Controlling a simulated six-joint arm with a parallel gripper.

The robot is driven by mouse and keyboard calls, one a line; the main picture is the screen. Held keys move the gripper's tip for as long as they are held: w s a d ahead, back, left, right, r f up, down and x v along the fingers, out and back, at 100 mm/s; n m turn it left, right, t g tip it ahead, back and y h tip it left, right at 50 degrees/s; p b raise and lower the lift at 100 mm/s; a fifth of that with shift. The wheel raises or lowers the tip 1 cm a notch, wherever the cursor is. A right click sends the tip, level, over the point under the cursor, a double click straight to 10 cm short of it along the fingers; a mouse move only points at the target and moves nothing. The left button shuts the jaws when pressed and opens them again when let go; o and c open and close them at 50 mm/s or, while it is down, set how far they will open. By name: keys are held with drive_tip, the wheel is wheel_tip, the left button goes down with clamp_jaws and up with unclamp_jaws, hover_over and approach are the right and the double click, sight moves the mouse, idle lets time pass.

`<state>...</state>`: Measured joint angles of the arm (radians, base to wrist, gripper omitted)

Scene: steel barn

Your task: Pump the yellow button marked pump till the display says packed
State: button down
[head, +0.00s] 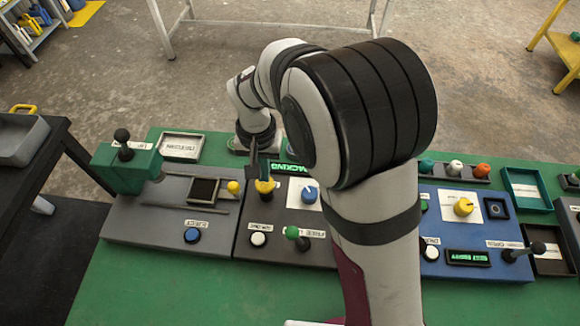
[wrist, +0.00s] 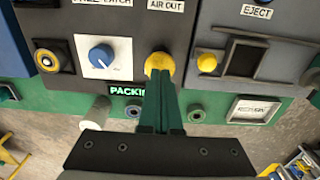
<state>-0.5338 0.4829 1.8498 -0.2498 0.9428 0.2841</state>
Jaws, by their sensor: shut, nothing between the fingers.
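The yellow button (head: 265,187) stands on the dark grey panel, right under my gripper (head: 257,178); it also shows in the wrist view (wrist: 159,62). My gripper's dark green fingers (wrist: 160,78) are shut with nothing between them. Their tips are at the button's near edge in the wrist view and overlap it; I cannot tell whether they press it. No pump label is readable on it. The green-lit display (head: 289,168) reads PACKING in the head view. In the wrist view the fingers hide the end of the display's word (wrist: 127,91).
The left panel has a blue button (head: 192,235) and a small yellow knob (head: 233,187). My arm hides part of the bench.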

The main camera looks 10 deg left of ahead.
drive_tip(key=shift+f, duration=1.45)
drive_tip(key=shift+r, duration=3.8)
drive_tip(key=s+d+r+m+y, duration=0.1)
drive_tip(key=s+d+r+m, duration=0.1)
drive_tip(key=s+d, duration=0.6)
drive_tip(key=s+d+r+m, duration=0.3)
drive_tip(key=s+d, duration=0.5)
drive_tip(key=s, duration=0.4)
drive_tip(key=shift+s+d+r+m+y, duration=0.2)
drive_tip(key=shift+s+r+m+y, duration=0.1)
drive_tip(key=shift+s+y, duration=0.1)
